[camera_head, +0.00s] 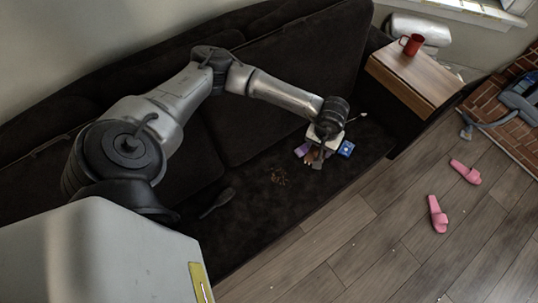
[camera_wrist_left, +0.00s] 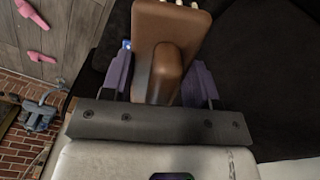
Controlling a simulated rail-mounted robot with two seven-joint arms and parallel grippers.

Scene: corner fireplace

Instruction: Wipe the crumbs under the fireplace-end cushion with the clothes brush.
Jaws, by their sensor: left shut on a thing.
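My left gripper (camera_head: 316,157) is shut on a brown clothes brush (camera_wrist_left: 160,50), low over the fireplace end of the dark sofa. In the left wrist view, the purple fingers (camera_wrist_left: 158,80) grip the brush's raised handle, and pale bristle tips show at its far edge. In the head view the brush is mostly hidden by the gripper. A small patch of tan crumbs (camera_head: 278,177) lies on the dark seat, left of the gripper and apart from it. Large dark back cushions (camera_head: 310,60) lean behind the seat. I cannot tell whether the brush touches the seat. My right gripper is not in view.
A blue item (camera_head: 346,148) lies just right of the gripper. A dark elongated object (camera_head: 216,202) lies on the seat to the left. A wooden side table (camera_head: 415,78) holds a red mug (camera_head: 411,44). Pink slippers (camera_head: 438,214) lie on the floor near the brick hearth (camera_head: 492,107).

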